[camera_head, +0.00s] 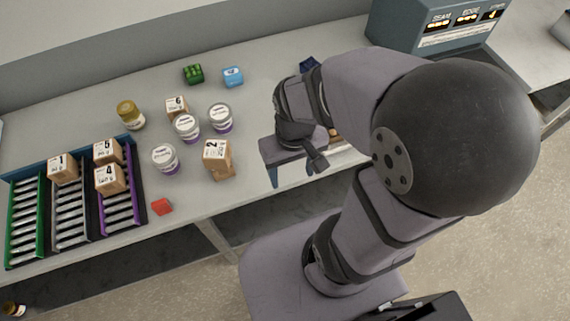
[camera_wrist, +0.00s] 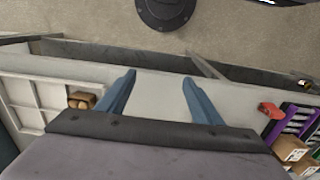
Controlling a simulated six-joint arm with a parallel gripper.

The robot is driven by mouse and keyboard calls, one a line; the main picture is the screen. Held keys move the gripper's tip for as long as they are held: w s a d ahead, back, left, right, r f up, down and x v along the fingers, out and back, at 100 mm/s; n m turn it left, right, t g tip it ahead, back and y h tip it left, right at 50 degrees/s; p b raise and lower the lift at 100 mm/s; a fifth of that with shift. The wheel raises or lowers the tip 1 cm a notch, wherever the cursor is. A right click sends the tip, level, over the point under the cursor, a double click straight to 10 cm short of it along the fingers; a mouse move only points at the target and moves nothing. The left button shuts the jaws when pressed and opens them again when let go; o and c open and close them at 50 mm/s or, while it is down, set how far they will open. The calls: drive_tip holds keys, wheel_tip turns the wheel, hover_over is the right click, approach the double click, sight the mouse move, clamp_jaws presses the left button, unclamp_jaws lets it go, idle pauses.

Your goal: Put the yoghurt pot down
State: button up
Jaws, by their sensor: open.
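Three white-lidded pots with purple bands, which look like yoghurt pots, stand upright on the table in the head view: one at the back right (camera_head: 220,117), one in the middle (camera_head: 187,128) and one nearer the front (camera_head: 166,158). I cannot tell which one the task means. My gripper (camera_head: 291,172) is open and empty at the table's front edge, to the right of the pots and apart from them. In the wrist view my gripper (camera_wrist: 158,80) has its two blue fingers spread, with only pale bare surface between them. No pot is clearly visible in that view.
A rack (camera_head: 140,207) with coloured lanes and several numbered boxes stands at left. Box 2 (camera_head: 218,160) stands between pots and gripper; box 6 (camera_head: 176,106) is behind. A yellow-lidded jar (camera_head: 130,114), red block (camera_head: 161,207), green cube (camera_head: 193,74) and blue cube (camera_head: 232,76) stand around.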

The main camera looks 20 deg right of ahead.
sight(183, 126)
idle(0.3)
